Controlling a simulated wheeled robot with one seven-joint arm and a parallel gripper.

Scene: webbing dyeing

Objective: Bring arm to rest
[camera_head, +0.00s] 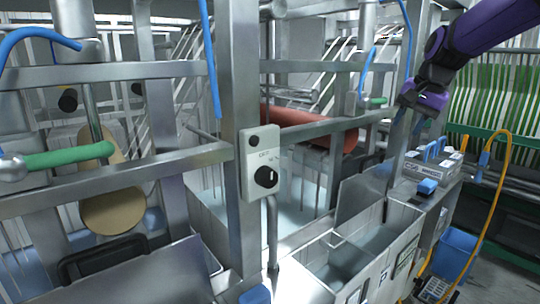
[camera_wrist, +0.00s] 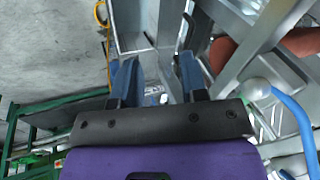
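My purple arm (camera_head: 490,28) reaches in from the upper right of the head view. My gripper (camera_head: 402,112) hangs at its end, beside a steel upright of the machine frame and above the tank area. In the head view its fingers are small and hard to make out. In the wrist view the two blue fingers of my gripper (camera_wrist: 157,62) stand apart. No held object shows between them, only background. Whether the gripper touches the upright cannot be told.
A control box with a black knob (camera_head: 266,178) sits on a steel post. Open tanks (camera_head: 345,262) stand below. A red roller (camera_head: 310,128) lies behind the rails. A yellow hose (camera_head: 490,200), blue bin (camera_head: 455,252) and green rack (camera_head: 500,150) are at right. Grey floor (camera_wrist: 50,50) is clear.

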